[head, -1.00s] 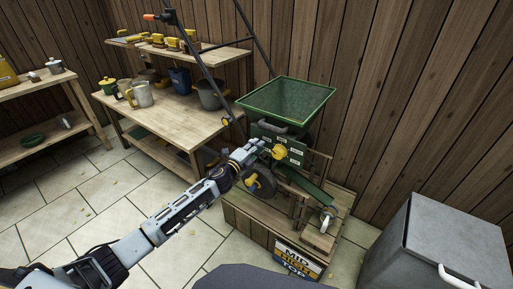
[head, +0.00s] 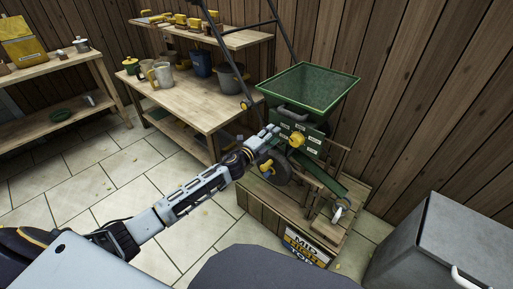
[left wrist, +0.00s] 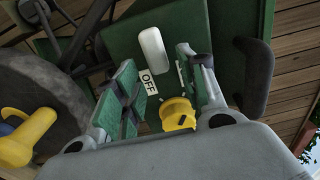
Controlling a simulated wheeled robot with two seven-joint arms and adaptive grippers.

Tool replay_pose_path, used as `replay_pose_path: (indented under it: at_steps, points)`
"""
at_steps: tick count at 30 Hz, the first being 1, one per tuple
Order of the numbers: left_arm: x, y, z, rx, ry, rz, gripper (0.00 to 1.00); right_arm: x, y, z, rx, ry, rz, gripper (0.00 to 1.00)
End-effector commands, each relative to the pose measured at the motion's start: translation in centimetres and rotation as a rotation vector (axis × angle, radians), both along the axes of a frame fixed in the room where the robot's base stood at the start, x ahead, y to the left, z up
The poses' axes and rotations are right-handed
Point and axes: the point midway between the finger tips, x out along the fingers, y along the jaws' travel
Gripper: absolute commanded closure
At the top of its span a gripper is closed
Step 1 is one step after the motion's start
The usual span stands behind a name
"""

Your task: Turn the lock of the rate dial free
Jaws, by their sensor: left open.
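The yellow rate dial (head: 297,139) sits on the green front panel of the planter, among small white labels. It also shows in the left wrist view as a yellow knob (left wrist: 178,115) with a dark slot, beside a plate reading "OFF" (left wrist: 149,82). My left gripper (head: 274,132) is just left of the dial in the head view. In the left wrist view, its open fingers (left wrist: 156,75) stand apart, with nothing between the pads; the knob lies close to the right finger. I cannot tell whether they touch. I cannot make out the lock clearly. My right gripper is not in view.
A green hopper (head: 309,90) tops the planter, which stands on a wooden crate (head: 267,209). A dark wheel (left wrist: 50,105) is left of the gripper. A workbench (head: 190,105) with pots is behind left; a grey metal bin (head: 430,235) is at right.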

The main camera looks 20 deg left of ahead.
Motion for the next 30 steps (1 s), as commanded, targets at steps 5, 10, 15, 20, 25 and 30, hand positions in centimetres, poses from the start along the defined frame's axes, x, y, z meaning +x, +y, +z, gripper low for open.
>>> replay_pose_path:
  at_steps: [5, 10, 15, 20, 25, 30]
  points:
    - [-1.4, 0.5, 0.0, 0.001, 0.001, 0.000, 0.59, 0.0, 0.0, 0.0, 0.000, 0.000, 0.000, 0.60]
    - [-2.7, 1.0, 0.0, 0.000, 0.000, 0.000, 0.59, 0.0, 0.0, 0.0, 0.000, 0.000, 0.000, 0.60]
    - [-3.9, 1.4, 0.0, 0.001, 0.001, 0.000, 0.59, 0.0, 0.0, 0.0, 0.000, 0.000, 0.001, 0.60]
    - [-5.0, 1.8, -0.1, 0.000, 0.001, 0.000, 0.59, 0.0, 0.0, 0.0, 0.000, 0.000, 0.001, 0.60]
    - [-6.1, 2.2, 0.0, 0.001, 0.001, 0.000, 0.59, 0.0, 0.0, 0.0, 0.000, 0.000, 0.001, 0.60]
    - [-7.3, 2.7, 0.0, 0.001, 0.001, 0.000, 0.59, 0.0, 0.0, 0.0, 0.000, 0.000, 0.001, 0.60]
